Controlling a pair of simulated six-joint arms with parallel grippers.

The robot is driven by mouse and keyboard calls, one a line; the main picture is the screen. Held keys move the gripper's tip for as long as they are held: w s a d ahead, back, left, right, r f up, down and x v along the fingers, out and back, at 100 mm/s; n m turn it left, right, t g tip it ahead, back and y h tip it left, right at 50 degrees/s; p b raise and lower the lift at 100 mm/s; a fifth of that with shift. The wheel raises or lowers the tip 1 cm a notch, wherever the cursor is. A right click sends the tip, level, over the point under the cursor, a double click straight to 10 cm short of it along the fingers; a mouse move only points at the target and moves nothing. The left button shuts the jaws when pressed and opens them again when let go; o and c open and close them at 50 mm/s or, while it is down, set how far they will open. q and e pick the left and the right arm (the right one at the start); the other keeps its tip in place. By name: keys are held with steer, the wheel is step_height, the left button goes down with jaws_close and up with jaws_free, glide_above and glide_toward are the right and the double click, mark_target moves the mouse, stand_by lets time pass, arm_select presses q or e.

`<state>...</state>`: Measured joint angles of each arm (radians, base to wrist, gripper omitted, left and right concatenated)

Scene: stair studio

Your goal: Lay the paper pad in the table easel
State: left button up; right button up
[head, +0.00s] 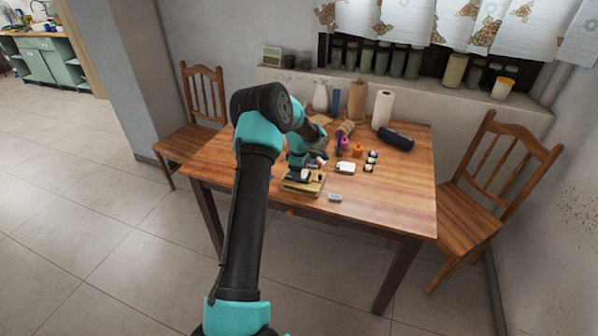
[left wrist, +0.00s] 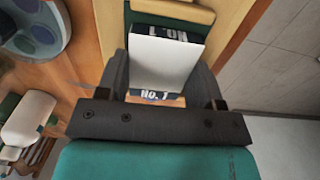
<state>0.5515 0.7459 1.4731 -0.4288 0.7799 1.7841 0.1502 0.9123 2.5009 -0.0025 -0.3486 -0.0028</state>
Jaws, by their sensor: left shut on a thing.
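My left gripper (head: 299,175) reaches over the table to the wooden table easel (head: 302,188) near the front edge. In the left wrist view, my left gripper (left wrist: 162,62) is shut on the paper pad (left wrist: 165,58), a white block with dark lettered bands, one finger on each side. The pad shows small in the head view (head: 303,177), just above or on the easel. The pale wood of the easel (left wrist: 232,22) shows around and behind the pad. I cannot tell whether the pad touches it. My right gripper is in neither view.
On the wooden table (head: 400,190), a small eraser-like block (head: 334,198) lies right of the easel. A round paint palette (left wrist: 32,25) is close by. The table's right front is clear.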

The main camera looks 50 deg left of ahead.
arm_select(q)
steer(key=shift+f, duration=0.1)
steer(key=o, duration=0.9)
step_height(320, 180, up, 12)
steer(key=shift+r, duration=0.1)
stand_by(0.6)
